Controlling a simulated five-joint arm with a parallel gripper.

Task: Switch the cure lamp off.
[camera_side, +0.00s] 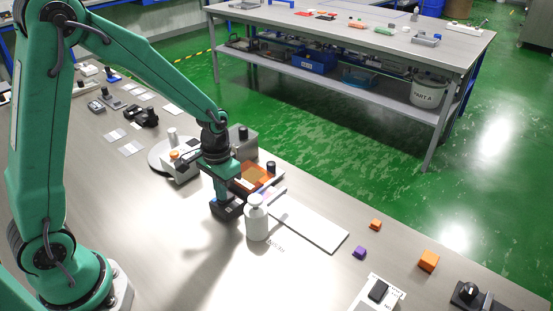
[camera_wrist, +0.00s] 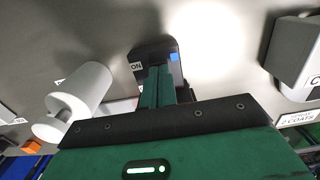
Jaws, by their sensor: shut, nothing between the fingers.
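My gripper (camera_side: 224,190) is low over the bench, beside the white bottle. In the wrist view its green fingers (camera_wrist: 161,72) are shut together and empty. Their tips reach a dark box (camera_wrist: 152,50) with a blue patch on it and an "ON" label (camera_wrist: 136,66) beside it. The dark box also shows under my gripper in the side view (camera_side: 229,211). I cannot tell whether the fingertips touch it or just overlap it in view. The switch position is hidden or unclear. A bright patch of light lies beside the box; I cannot pick out the lamp itself.
The white bottle (camera_side: 257,222) stands close by, also in the wrist view (camera_wrist: 82,92). A grey box (camera_wrist: 297,52) is at right there. An orange tray (camera_side: 252,178) and a white board (camera_side: 312,228) lie behind. A black switch (camera_side: 378,290) sits front right.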

